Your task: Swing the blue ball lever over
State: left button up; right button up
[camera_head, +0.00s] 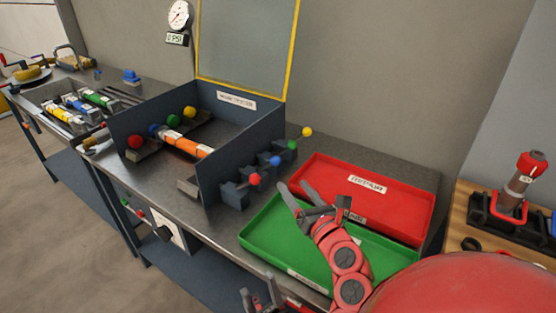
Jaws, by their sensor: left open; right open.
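A lever with a blue ball (275,161) stands on the right outer side of the dark box. It is in a row between a red ball lever (255,179) and a green ball lever (291,146), with a yellow ball lever (307,132) at the far end.
The dark box (243,138) has a raised yellow-framed lid (292,60) and holds an orange tube (188,146) and coloured balls. A green tray (263,236) and a red tray (405,210) lie to its right. A red-capped part (528,170) stands in a rack at far right.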

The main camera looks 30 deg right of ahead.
aim_at(268, 165)
pick_arm(q)
jog(key=w+d+b, duration=0.3)
jog(key=w+b, duration=1.2)
jog(key=b, duration=0.1)
jog(key=shift+w, duration=0.3)
grip_shut()
jog(key=shift+f, duration=0.1)
dwell(0.8)
